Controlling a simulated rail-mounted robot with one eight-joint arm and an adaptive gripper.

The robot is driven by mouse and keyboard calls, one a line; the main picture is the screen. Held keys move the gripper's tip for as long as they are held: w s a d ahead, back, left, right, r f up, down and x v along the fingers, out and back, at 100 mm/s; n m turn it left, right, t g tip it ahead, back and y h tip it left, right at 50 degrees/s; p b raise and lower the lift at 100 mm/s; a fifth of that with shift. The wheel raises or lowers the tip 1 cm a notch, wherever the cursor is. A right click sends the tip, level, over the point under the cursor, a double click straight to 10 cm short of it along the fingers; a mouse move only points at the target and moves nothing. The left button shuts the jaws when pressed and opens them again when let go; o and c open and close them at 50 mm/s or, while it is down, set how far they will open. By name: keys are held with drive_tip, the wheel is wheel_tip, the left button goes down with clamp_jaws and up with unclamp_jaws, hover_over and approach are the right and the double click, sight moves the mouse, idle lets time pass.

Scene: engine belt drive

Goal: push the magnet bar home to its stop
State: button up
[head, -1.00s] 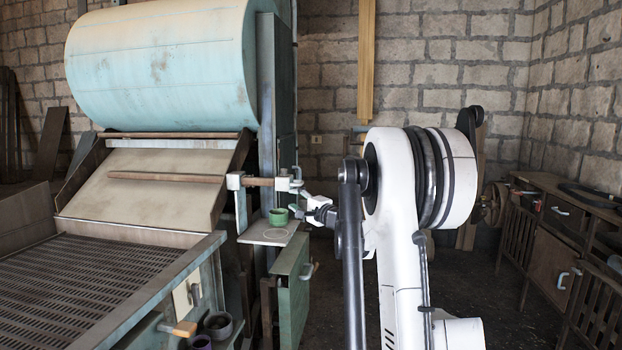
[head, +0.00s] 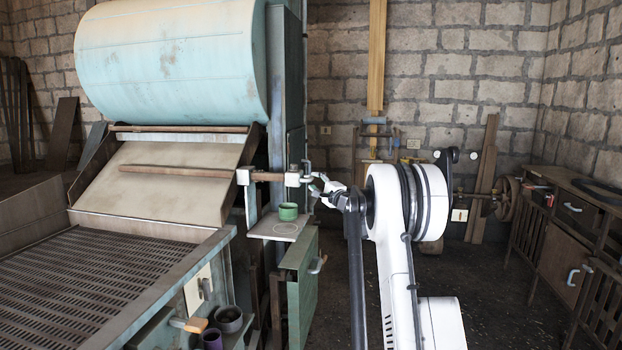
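The magnet bar, as I take it, is the brown rod (head: 178,171) in front of the pale sloping chute. It runs level to the right through a white bracket (head: 244,176) and on to a pale end block (head: 292,179). My gripper (head: 316,184) is just right of and slightly below that end block. It is small and partly hidden by my own arm, so I cannot tell whether it touches the block or whether its fingers are apart. The bar's seat and stop cannot be made out.
A green cup (head: 288,211) stands on a small shelf (head: 262,229) just below the bar's right end. The machine's upright post (head: 278,90) rises behind. A green panel (head: 302,283) hangs below. Open floor lies to the right, before a workbench (head: 575,215).

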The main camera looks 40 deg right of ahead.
sight(311, 177)
drive_tip(key=shift+w+d+r, duration=0.1)
drive_tip(key=shift+w+r, duration=0.05)
drive_tip(key=shift+w, duration=0.7)
drive_tip(key=shift+w+d+r, duration=0.1)
drive_tip(key=shift+w, duration=0.75)
drive_tip(key=shift+c, duration=0.2)
clamp_jaws()
